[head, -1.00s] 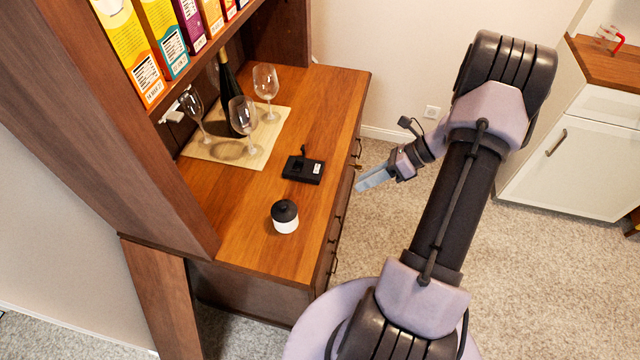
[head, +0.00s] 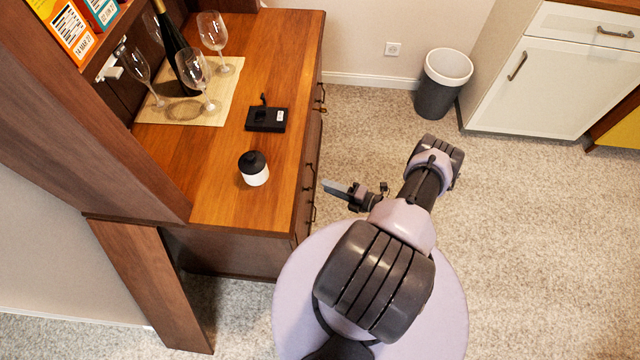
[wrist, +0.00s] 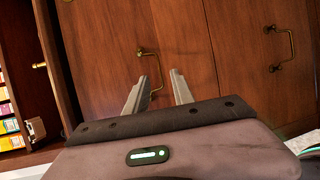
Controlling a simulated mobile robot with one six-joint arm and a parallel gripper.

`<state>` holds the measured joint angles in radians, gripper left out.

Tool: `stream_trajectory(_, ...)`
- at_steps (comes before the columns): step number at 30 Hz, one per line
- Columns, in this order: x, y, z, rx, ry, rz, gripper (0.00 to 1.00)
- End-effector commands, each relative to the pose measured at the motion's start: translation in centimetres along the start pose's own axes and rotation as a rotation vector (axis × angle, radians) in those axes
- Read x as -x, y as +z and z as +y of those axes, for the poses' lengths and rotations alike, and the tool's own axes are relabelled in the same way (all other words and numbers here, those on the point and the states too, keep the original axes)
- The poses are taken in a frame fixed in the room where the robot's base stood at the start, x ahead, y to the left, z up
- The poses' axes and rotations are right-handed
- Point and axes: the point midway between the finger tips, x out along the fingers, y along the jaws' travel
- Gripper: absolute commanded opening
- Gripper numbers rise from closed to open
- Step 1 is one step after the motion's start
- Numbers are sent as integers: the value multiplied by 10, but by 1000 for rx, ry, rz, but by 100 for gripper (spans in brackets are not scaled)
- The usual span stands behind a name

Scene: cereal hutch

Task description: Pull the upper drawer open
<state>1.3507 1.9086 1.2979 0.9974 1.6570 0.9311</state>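The brown wooden hutch (head: 235,245) has a front with several dark handles, seen edge-on in the head view. In the wrist view the wooden fronts fill the background. One brass bar handle (wrist: 152,70) lies between and beyond my fingertips, and another handle (wrist: 282,48) is to the right. I cannot tell for sure which front is the upper drawer. No drawer is visibly pulled out. My gripper (wrist: 158,85) is open and empty, pointing at the nearer handle. In the head view my gripper (head: 327,187) is just right of the hutch front.
On the hutch top stand a black-lidded white jar (head: 254,168), a black device (head: 266,119), and wine glasses (head: 196,80) with a dark bottle (head: 176,45) on a mat (head: 222,103). A bin (head: 440,85) and white cabinet (head: 550,85) stand at the back. The carpet (head: 530,230) is clear.

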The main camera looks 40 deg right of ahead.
Motion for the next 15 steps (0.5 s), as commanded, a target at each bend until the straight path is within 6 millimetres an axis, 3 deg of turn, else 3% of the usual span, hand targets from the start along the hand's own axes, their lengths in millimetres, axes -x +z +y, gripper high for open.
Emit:
stream_trajectory(3,-24,-1,-2,0,0,3,30)
stream_trajectory(6,-36,-1,-1,0,0,3,30)
stream_trajectory(15,-42,0,0,0,0,0,30)
